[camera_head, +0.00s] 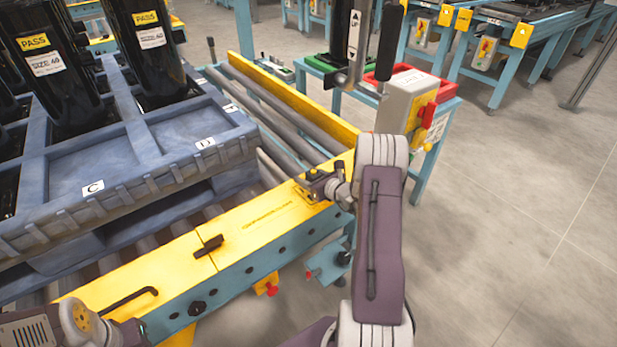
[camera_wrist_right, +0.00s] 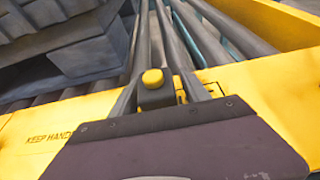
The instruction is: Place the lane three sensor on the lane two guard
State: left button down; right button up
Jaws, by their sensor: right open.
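My right gripper (camera_head: 314,186) is low over the yellow guard (camera_head: 262,226) at the front edge of the roller conveyor. In the right wrist view my right gripper (camera_wrist_right: 160,88) is open, with its fingers on either side of a small dark block with a yellow round top (camera_wrist_right: 153,78), perhaps the sensor. I cannot tell whether the fingers touch it. The block is mostly hidden by the gripper in the head view. I cannot read lane numbers on the guard. My left arm shows at the bottom left, with its gripper out of view.
A blue-grey pallet (camera_head: 120,205) with black cylinders stands on the rollers (camera_head: 272,120). A dark handle-like piece (camera_head: 208,245) and a black hex key (camera_head: 130,299) lie on the yellow guard. A grey control box (camera_head: 400,100) stands beyond. The floor at right is open.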

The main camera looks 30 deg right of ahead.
jog(key=shift+r+p, duration=0.25)
jog(key=shift+p, duration=0.05)
jog(key=p+v, duration=0.3)
jog(key=v, duration=0.8)
jog(key=shift+d, duration=0.1)
jog(key=shift+s+r+p, duration=0.15)
jog(key=shift+s+p, duration=0.15)
jog(key=shift+s, duration=0.2)
jog(key=a+n+y, duration=0.1)
jog(key=a, duration=0.2)
jog(key=a+n+g+y, duration=0.1)
jog(key=a+n, duration=0.1)
jog(key=a, duration=0.1)
jog(key=a+r+n+g+y, duration=0.1)
jog(key=a+n+y, duration=0.1)
jog(key=a, duration=0.1)
jog(key=shift+a, duration=0.4)
jog(key=s+a+n+g+y, duration=0.2)
jog(key=s+a+n+g, duration=0.25)
jog(key=a+n, duration=0.2)
jog(key=s+a+n+g+y, duration=0.1)
jog(key=s+a+n+g, duration=0.35)
jog(key=a, duration=0.35)
jog(key=s+d+n+g+h, duration=0.1)
jog(key=s+n+h, duration=0.6)
jog(key=n, duration=1.2)
jog(key=shift+d+r+g+h, duration=0.25)
jog(key=shift+d+g+h, duration=0.15)
jog(key=shift+d, duration=0.1)
jog(key=shift+s+r, duration=0.1)
